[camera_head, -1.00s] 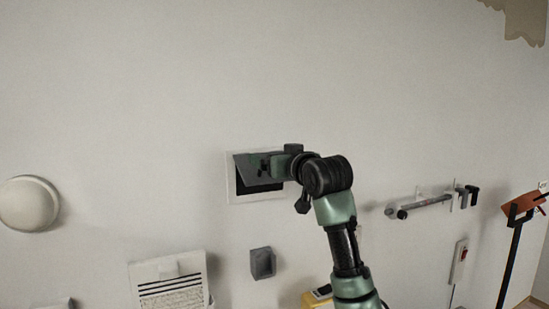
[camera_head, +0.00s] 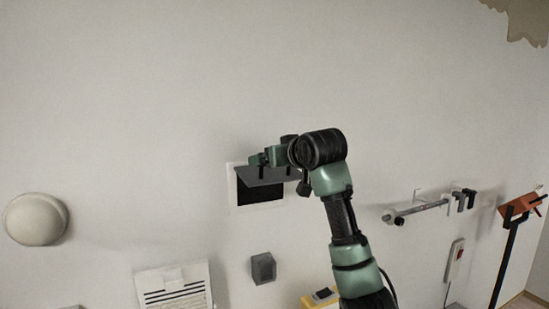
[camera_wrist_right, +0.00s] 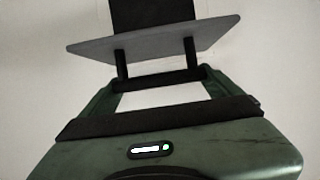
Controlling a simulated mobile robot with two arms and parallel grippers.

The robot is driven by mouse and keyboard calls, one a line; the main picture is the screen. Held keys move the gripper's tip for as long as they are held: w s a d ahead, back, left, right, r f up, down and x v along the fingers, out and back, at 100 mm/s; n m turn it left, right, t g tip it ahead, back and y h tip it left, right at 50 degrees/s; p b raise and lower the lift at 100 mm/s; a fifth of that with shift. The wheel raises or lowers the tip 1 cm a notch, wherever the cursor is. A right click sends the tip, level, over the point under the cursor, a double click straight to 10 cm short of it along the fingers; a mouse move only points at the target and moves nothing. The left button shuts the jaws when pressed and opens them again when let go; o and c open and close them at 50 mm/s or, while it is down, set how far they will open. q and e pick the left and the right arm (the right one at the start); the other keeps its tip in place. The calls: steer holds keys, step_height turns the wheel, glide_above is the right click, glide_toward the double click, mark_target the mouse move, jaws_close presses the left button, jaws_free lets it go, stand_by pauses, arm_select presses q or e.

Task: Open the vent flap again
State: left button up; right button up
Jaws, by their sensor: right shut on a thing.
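The vent on the wall has a white frame (camera_head: 232,190) and a dark opening (camera_head: 262,196). Its grey flap (camera_head: 268,178) is tilted up and out at the top, with the dark opening showing below it. My right gripper (camera_head: 262,160) is at the flap's outer edge. In the right wrist view the flap (camera_wrist_right: 155,38) spans across both black fingers of the gripper (camera_wrist_right: 154,62), which is shut on it. The dark opening (camera_wrist_right: 153,12) shows behind the flap. My left gripper is not in view.
A round white lamp (camera_head: 36,219) is on the wall at the left. A louvred white panel (camera_head: 176,290) and a small grey box (camera_head: 263,268) are below the vent. A metal bar (camera_head: 417,211) with hooks is at the right. The wall above is clear.

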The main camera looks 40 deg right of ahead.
steer(key=shift+r, duration=0.2)
steer(key=o, duration=1.8)
steer(key=shift+c, duration=0.2)
steer(key=shift+f, duration=0.1)
steer(key=shift+s, duration=0.15)
steer(key=shift+s+a+b, duration=0.1)
steer(key=shift+s+b, duration=0.2)
steer(key=shift+b, duration=0.05)
steer(key=b+v, duration=0.3)
steer(key=v, duration=0.4)
